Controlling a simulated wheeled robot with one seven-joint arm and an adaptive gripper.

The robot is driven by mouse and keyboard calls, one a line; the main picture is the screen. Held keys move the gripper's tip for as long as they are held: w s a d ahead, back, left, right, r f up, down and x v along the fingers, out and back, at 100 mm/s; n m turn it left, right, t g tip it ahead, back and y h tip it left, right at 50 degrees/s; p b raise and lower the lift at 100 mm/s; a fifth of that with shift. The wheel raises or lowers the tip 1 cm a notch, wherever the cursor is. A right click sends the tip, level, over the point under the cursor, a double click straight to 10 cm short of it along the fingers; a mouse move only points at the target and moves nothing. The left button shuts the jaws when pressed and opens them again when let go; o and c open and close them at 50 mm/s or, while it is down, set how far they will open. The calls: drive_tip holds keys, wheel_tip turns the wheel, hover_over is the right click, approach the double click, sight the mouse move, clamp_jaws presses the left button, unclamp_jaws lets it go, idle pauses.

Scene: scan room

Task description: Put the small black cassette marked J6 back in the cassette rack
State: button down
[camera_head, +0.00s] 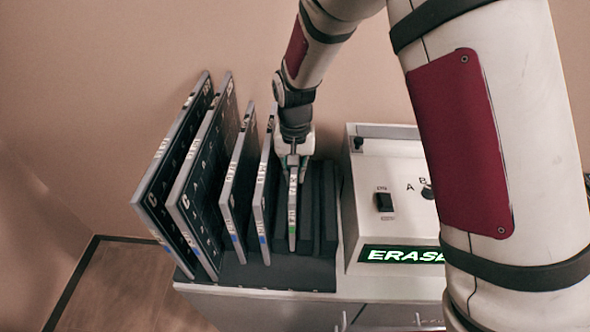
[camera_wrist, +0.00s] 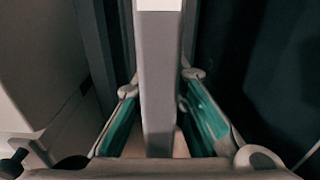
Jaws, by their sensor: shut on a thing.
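My gripper (camera_head: 293,160) points down and is shut on a thin cassette (camera_head: 293,215) with a grey edge, a white label and a green mark. The cassette stands upright in the cassette rack (camera_head: 275,275), between another cassette on its left and dark dividers on its right. The label is too small to read, so I cannot tell if it says J6. In the wrist view the cassette's grey edge (camera_wrist: 158,85) runs between the two fingers. I cannot tell if its bottom rests on the rack floor.
Two large cassettes (camera_head: 185,180) and two smaller ones with blue marks (camera_head: 240,185) lean in the rack to the left. Empty dark slots (camera_head: 328,210) are on the right. A white eraser unit (camera_head: 375,165) with a lit ERASE sign stands close beside the rack.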

drive_tip(key=shift+f+b, duration=0.35)
drive_tip(key=shift+f, duration=0.6)
drive_tip(key=shift+f, duration=0.1)
drive_tip(key=c, duration=1.5)
unclamp_jaws()
drive_tip(key=shift+c, duration=0.2)
wheel_tip(320, 180, up, 12)
